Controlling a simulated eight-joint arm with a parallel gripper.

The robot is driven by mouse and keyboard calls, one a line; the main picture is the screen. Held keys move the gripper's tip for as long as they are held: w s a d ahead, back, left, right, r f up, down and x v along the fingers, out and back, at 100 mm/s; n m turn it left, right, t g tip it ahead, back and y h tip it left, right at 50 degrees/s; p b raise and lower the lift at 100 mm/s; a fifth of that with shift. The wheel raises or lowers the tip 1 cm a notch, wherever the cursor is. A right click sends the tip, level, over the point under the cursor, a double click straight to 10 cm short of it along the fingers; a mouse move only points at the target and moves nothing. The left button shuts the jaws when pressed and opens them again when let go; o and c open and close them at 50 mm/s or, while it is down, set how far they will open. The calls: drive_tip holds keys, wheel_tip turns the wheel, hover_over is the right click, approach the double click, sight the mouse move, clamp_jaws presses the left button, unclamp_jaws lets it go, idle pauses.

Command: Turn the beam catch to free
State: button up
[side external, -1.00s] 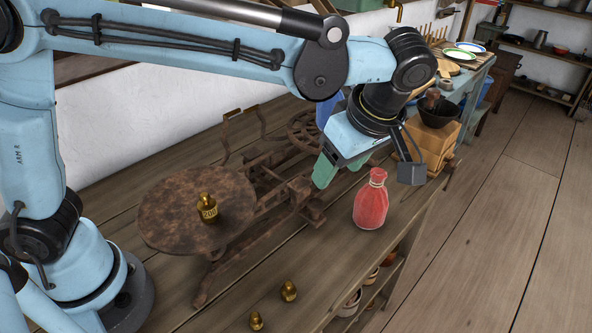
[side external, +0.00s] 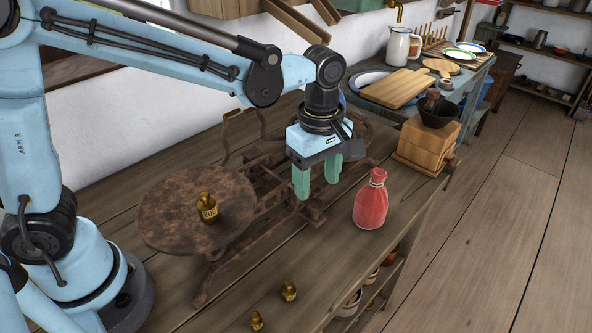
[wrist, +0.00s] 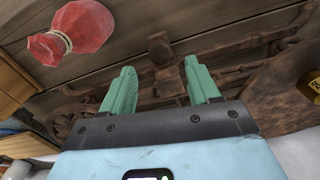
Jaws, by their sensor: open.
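A rusty brown balance scale (side external: 252,225) stands on the wooden bench, with a round plate (side external: 165,215) on its left. A small blocky rusty part (wrist: 160,50) of its frame, possibly the beam catch, lies just beyond my fingertips in the wrist view. I cannot tell its setting. My gripper (side external: 317,182) points down over the right part of the scale, its green fingers apart. In the wrist view my gripper (wrist: 160,75) has nothing between its fingers. In the side view the fingers hide part of the frame behind them.
A red tied sack (side external: 371,203) stands right of my gripper, near the bench edge. A brass weight (side external: 208,210) sits on the plate; two more (side external: 288,291) stand on the bench in front. A wooden grinder (side external: 428,145) stands behind the sack. Front bench boards are mostly clear.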

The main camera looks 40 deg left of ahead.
sight(316, 203)
drive_tip(key=shift+f, duration=2.55)
drive_tip(key=c, duration=1)
drive_tip(key=shift+m, duration=0.8)
drive_tip(key=shift+c, duration=0.2)
drive_tip(key=o, duration=1)
drive_tip(key=shift+o, duration=0.2)
drive_tip(key=shift+r, duration=0.1)
wheel_tip(316, 203, up, 12)
